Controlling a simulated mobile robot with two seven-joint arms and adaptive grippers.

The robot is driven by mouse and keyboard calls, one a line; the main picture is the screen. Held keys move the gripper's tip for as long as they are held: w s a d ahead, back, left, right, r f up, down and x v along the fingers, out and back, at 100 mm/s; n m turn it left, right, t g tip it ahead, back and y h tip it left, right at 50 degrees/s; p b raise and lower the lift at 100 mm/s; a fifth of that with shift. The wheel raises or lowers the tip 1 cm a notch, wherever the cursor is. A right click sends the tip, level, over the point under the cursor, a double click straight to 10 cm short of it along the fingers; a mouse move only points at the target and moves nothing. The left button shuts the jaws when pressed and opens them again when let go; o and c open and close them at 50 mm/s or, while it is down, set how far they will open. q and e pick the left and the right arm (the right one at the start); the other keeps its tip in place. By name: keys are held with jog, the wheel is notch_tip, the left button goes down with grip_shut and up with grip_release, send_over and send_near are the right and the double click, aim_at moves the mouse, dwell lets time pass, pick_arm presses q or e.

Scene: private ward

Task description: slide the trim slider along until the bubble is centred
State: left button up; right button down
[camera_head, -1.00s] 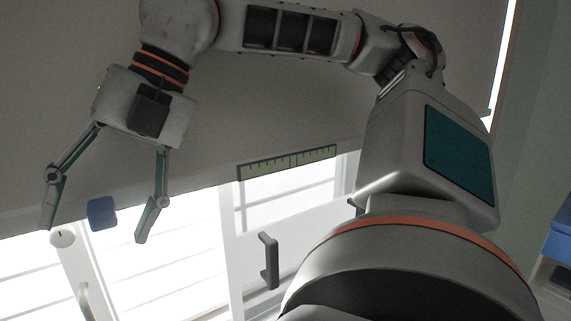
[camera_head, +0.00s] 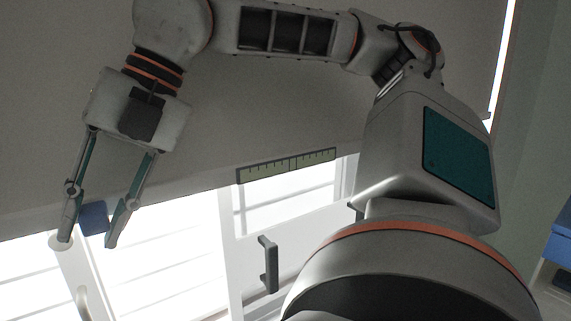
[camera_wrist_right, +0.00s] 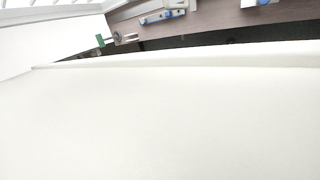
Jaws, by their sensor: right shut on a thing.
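A small blue block (camera_head: 94,217), which looks like the trim slider, shows at the lower left of the head view. My right gripper (camera_head: 88,240) reaches down around it from above. Its fingers are shut on the block, one on each side, and the fingers cover part of its edges. A pale green strip with dark tick marks (camera_head: 287,165) lies tilted to the right of the gripper, apart from it. A darker line crosses the strip near its middle. I cannot make out a bubble on it. My left gripper is not in view.
A grey handle (camera_head: 268,263) stands out below the strip. A curved pale handle (camera_head: 84,302) is below the gripper. In the wrist view, a broad white surface (camera_wrist_right: 170,120) fills most, with a brown top (camera_wrist_right: 215,20) beyond.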

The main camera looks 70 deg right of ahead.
jog(key=shift+w+a+b, duration=0.2)
jog(key=shift+w+a, duration=0.25)
jog(key=shift+a, duration=0.25)
jog(key=shift+w+a+b, duration=0.2)
jog(key=shift+w+a, duration=0.2)
jog(key=shift+a, duration=0.3)
jog(key=c, duration=2)
grip_release()
jog(key=shift+o, duration=0.9)
jog(key=shift+d+r, duration=0.1)
